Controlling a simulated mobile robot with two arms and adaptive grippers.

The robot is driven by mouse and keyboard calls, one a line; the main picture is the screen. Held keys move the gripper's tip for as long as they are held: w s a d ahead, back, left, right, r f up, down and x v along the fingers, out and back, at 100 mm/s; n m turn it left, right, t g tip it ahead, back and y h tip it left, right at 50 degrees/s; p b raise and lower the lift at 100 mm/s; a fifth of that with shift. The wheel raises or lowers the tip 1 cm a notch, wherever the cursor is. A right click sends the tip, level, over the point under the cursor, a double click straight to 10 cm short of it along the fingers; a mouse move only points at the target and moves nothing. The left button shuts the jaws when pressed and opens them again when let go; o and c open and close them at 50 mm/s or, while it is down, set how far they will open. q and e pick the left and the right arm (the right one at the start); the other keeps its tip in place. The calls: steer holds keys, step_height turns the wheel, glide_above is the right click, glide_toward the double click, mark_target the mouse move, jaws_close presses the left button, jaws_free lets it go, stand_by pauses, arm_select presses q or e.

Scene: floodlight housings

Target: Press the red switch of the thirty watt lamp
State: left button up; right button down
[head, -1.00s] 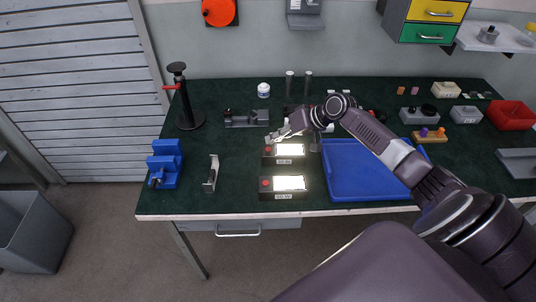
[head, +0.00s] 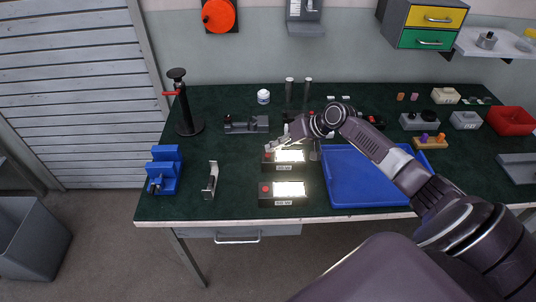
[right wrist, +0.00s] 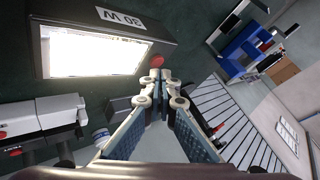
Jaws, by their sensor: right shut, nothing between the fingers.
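The thirty watt lamp (head: 291,168) is a dark housing with a bright lit panel, on the green bench top. In the right wrist view its label reads 30 W on the housing (right wrist: 160,42). Its red switch (head: 267,157) is at the panel's left end in the head view; it also shows in the right wrist view (right wrist: 156,61). My right gripper (head: 270,149) is shut and empty, its fingertips (right wrist: 160,78) right by the switch. I cannot tell whether they touch it. My left gripper is not in view.
A second lit lamp (head: 265,201) with a red switch stands nearer the front edge. A blue tray (head: 365,190) is to the right, under my right arm. A metal bracket (head: 211,180) and a blue vise (head: 164,168) stand left. Dark posts (head: 289,95) rise behind.

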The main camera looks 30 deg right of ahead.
mark_target(272, 155)
steer(key=shift+f, duration=0.1)
stand_by(0.5)
steer(key=shift+f, duration=0.35)
steer(key=shift+r, duration=0.1)
steer(key=shift+a+r+p, duration=0.2)
steer(key=shift+r+p, duration=0.15)
steer(key=shift+r, duration=0.05)
step_height(272, 155, up, 6)
steer(key=p, duration=0.5)
steer(key=shift+d, duration=0.1)
stand_by(0.5)
